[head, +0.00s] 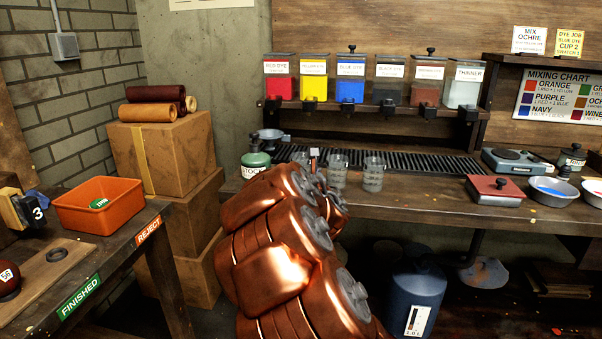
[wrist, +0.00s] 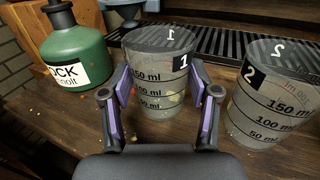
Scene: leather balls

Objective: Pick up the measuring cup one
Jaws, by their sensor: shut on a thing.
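The measuring cup one (wrist: 158,60) is a clear grey cup with a black "1" label and millilitre marks. It is upright in the wrist view, with my gripper (wrist: 160,92) shut on it, one purple-padded finger against each side. It appears to stand on the wooden bench; no clear gap shows under it. In the head view my copper arm hides most of the gripper and this cup. The measuring cup two (wrist: 275,95) stands to its right, apart from the fingers.
A green stock bottle (wrist: 75,50) stands close to the left of the cup; it also shows in the head view (head: 255,161). A dark grate (head: 390,160) and a row of dye dispensers (head: 351,86) are behind. A red-lidded box (head: 495,189) sits to the right.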

